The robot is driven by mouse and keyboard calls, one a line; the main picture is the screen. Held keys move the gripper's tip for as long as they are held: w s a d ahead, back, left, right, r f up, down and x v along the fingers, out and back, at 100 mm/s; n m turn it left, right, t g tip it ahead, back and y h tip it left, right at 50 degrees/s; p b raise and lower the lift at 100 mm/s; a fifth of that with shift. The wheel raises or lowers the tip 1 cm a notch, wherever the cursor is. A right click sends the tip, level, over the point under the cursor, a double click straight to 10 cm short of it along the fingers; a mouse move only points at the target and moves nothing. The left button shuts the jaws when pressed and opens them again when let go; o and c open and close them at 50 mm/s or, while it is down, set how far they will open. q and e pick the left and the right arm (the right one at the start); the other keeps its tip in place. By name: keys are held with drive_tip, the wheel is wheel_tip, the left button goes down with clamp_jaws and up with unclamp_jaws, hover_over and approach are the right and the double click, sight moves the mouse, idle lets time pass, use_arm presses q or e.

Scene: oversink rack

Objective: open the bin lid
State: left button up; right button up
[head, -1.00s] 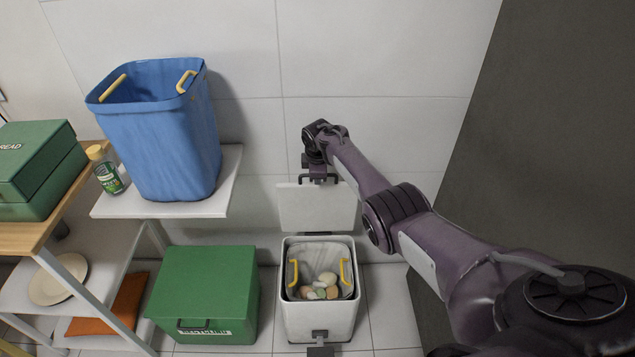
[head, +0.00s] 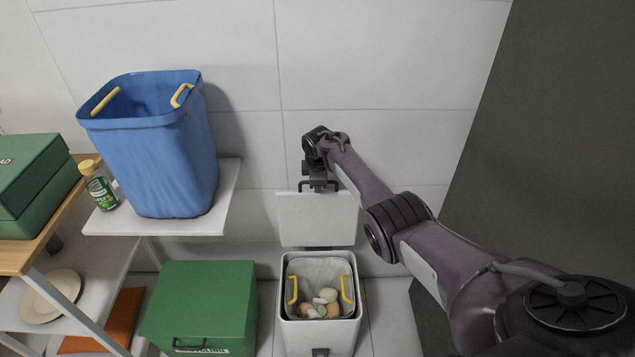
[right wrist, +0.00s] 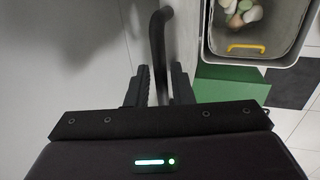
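The bin (head: 318,338) is a white box on the floor with its lid (head: 317,219) standing up at its back, near the wall. Its mouth is open and shows a grey liner with yellow handles and several round pieces inside. My right gripper (head: 318,180) is at the lid's top edge, at the dark lid handle (head: 304,186). My left gripper is not in view.
A green recycling box (head: 203,300) stands left of the bin. A blue basket (head: 155,160) sits on a white shelf (head: 225,200). A jar (head: 101,188) and green bread box (head: 35,190) are at the left. A dark panel (head: 560,130) rises at the right.

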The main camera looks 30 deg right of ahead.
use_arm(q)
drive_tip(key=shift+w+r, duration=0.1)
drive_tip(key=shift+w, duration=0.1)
use_arm(e)
drive_tip(key=shift+o, duration=0.3)
